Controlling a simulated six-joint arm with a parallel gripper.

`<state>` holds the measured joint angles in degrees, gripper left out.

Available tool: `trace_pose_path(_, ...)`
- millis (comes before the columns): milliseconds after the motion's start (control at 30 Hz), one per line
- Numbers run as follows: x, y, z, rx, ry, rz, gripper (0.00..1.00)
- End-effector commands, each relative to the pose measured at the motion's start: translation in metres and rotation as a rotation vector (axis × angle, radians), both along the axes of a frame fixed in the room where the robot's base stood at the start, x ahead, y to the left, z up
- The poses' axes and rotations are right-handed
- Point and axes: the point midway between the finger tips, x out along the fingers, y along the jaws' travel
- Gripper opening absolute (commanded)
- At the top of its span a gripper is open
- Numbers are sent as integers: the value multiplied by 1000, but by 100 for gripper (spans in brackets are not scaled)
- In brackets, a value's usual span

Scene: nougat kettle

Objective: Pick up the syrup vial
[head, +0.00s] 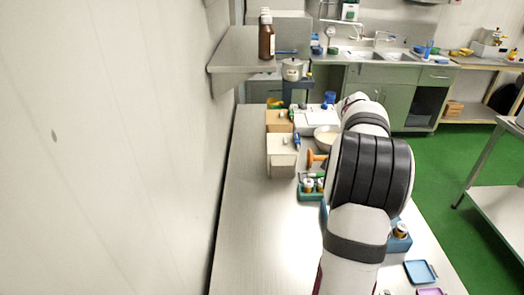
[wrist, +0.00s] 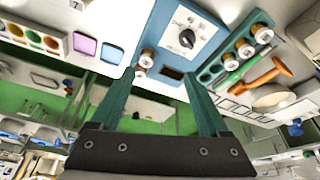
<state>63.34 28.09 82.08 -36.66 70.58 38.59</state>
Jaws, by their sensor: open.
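Several small vials with gold and white tops are in view; I cannot tell which is the syrup vial. In the wrist view one vial (wrist: 146,58) stands at the edge of a blue box with a dial (wrist: 187,37). Several more, such as this vial (wrist: 245,48), sit in a teal rack (wrist: 209,73). In the head view a vial (head: 401,229) shows on the blue box, and others (head: 308,185) in the rack. My gripper (wrist: 160,78) is open, with nothing between its teal fingers. In the head view my arm hides it.
An orange-handled tool (wrist: 267,75) lies beside the rack. Blue (head: 420,271) and purple (wrist: 111,53) trays lie near the bench's front. Pale boxes (head: 282,157) and a bowl (head: 325,134) stand farther back. A brown bottle (head: 266,40) stands on the wall shelf. The bench's left side is clear.

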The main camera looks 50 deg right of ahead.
Motion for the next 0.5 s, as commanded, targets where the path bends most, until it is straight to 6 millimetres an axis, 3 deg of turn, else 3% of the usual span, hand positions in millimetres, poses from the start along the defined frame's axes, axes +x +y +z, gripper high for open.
trace_pose_path(33,-30,-31,-10,-24,8,-95,79)
trace_pose_path(133,-70,-64,-20,-62,19,-208,79)
trace_pose_path(267,-87,-79,-38,-71,24,-245,79)
trace_pose_path(500,-101,-98,-101,-70,22,-241,79)
